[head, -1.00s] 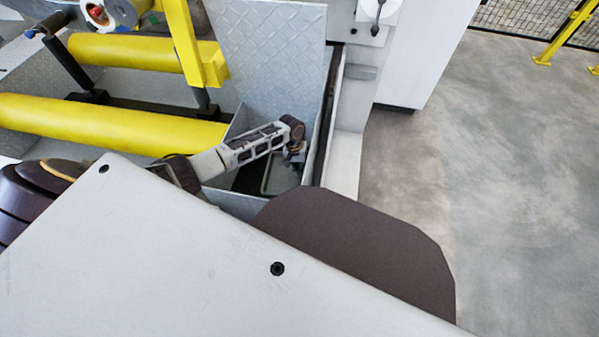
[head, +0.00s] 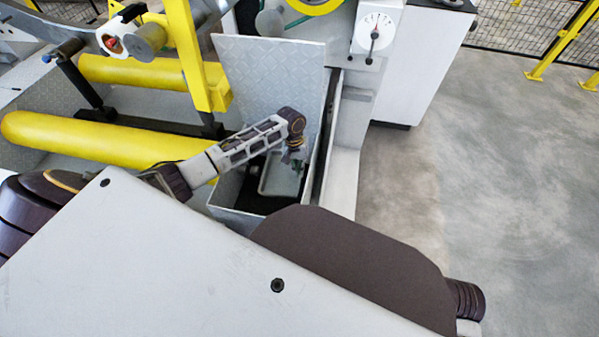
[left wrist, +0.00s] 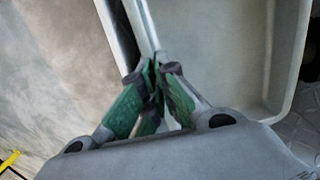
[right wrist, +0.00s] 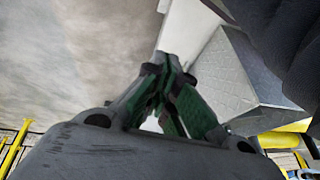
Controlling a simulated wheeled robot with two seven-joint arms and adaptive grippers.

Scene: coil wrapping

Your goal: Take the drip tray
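The drip tray (head: 284,176) is a shallow pale grey-green tray with rounded corners. In the head view it is inside a metal-walled recess, partly hidden by my left arm. My left gripper (head: 295,155) is at the tray's far edge. In the left wrist view the tray (left wrist: 225,60) fills the upper right, and its rim runs down to the green fingertips of my left gripper (left wrist: 158,70), which look closed on it. My right gripper (right wrist: 163,68) has its fingertips together and empty in the right wrist view. It is hidden in the head view.
A tread-plate panel (head: 270,80) stands behind the recess, and the recess wall (head: 235,222) closes its near side. Yellow rollers (head: 110,140) lie to the left. A white cabinet (head: 425,65) with a dial stands behind right. The concrete floor (head: 480,190) at right is clear.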

